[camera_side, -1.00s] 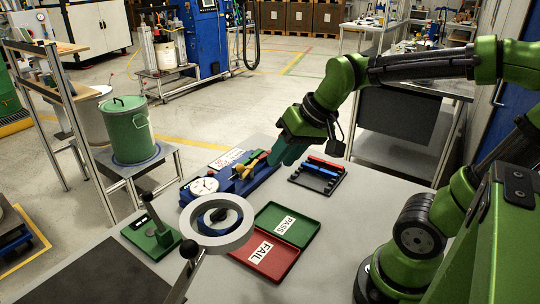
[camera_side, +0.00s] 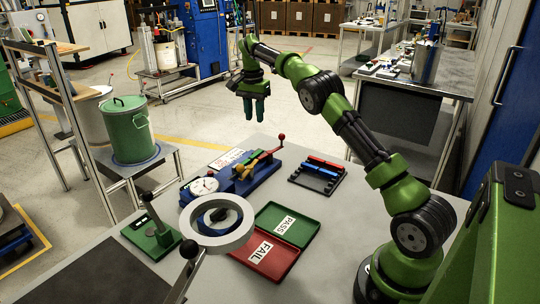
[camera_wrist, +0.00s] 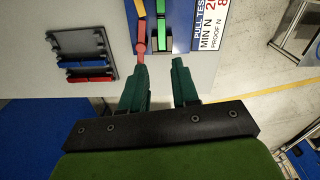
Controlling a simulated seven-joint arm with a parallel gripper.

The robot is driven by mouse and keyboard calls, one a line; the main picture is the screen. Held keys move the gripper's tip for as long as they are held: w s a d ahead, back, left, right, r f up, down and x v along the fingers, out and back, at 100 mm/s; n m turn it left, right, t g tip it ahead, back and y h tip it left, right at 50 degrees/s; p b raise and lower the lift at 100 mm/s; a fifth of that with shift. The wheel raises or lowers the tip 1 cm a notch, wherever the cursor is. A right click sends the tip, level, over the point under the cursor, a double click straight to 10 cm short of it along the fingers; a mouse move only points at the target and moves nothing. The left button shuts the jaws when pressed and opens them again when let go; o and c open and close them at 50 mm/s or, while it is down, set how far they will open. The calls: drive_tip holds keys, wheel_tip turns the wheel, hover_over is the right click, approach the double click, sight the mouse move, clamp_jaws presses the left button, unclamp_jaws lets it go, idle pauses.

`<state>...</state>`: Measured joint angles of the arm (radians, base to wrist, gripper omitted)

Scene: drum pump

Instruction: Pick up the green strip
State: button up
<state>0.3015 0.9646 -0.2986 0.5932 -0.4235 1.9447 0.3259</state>
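A green strip (camera_side: 251,157) appears to lie in the blue test fixture (camera_side: 262,173), beside yellow parts and a red lever; it is small and partly hidden. My gripper (camera_side: 255,118) hangs above and behind the fixture, fingers down, clear of it. In the wrist view my gripper's (camera_wrist: 160,68) two dark green fingers are apart with nothing between them. The fixture's blue body (camera_wrist: 180,38) shows beyond the fingertips. The red ball-ended lever (camera_wrist: 141,46) lies near the left fingertip in that picture.
A black rack (camera_side: 306,183) with red and blue strips stands right of the fixture; it also shows in the wrist view (camera_wrist: 84,42). A green PASS tray (camera_side: 305,241) and red FAIL tray (camera_side: 245,252) lie in front. A ring magnifier (camera_side: 246,236) stands nearby.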

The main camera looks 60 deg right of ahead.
wheel_tip(320, 180, up, 3)
drive_tip(key=a+m, duration=0.1)
hover_over(253, 156)
drive_tip(key=shift+m, duration=0.3)
drive_tip(key=f, duration=1.1)
drive_tip(key=shift+w+a+f, duration=0.1)
drive_tip(key=shift+a+f, duration=0.1)
drive_tip(key=shift+f, duration=0.2)
drive_tip(key=shift+d+f, duration=0.2)
drive_tip(key=shift+f, duration=2.45)
clamp_jaws()
